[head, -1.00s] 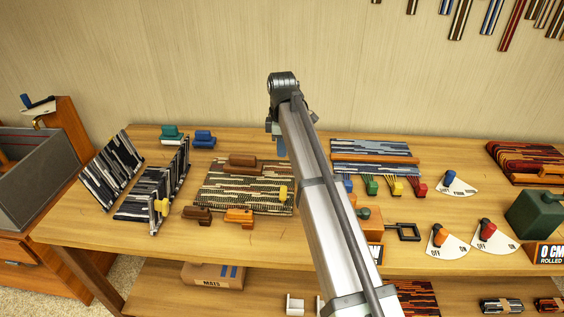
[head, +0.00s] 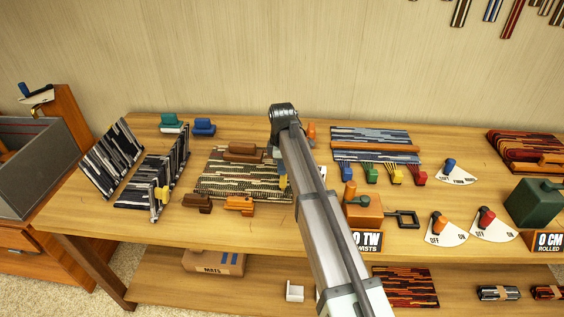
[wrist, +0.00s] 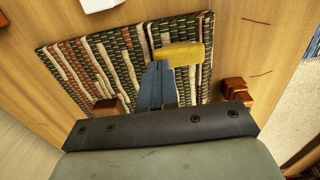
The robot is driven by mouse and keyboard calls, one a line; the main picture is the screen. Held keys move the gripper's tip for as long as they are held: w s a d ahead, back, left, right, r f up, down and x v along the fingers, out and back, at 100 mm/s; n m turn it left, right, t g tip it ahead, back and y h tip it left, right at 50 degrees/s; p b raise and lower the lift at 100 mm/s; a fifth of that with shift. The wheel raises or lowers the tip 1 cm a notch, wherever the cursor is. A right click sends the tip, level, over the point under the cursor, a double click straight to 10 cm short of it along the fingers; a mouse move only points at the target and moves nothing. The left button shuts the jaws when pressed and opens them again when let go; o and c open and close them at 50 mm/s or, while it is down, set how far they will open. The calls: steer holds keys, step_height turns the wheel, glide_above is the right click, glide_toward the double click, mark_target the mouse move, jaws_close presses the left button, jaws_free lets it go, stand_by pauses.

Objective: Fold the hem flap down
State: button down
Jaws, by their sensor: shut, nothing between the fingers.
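A woven mat (head: 225,188) with dark green, cream and rust stripes lies on the bench, and it fills the middle of the wrist view (wrist: 75,62). A yellow tab (wrist: 180,54) sits at one edge of it; in the head view the tab (head: 283,183) shows just below my fingers. I cannot tell for certain which strip is the hem flap. My gripper (wrist: 158,66) is shut and empty, its blue fingers over the mat with their tips close beside the tab. Whether they touch it is unclear. In the head view my gripper (head: 282,167) is partly hidden by my arm.
A brown grip (head: 243,148) lies at the mat's back edge, and brown (head: 198,203) and orange (head: 240,205) blocks at its front. A folded black-and-white mat (head: 155,185) with its own yellow tab stands left. A blue mat (head: 375,140) and coloured knobs lie right.

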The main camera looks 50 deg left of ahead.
stand_by(0.3)
steer(key=shift+f, duration=0.3)
step_height(320, 180, up, 14)
stand_by(0.7)
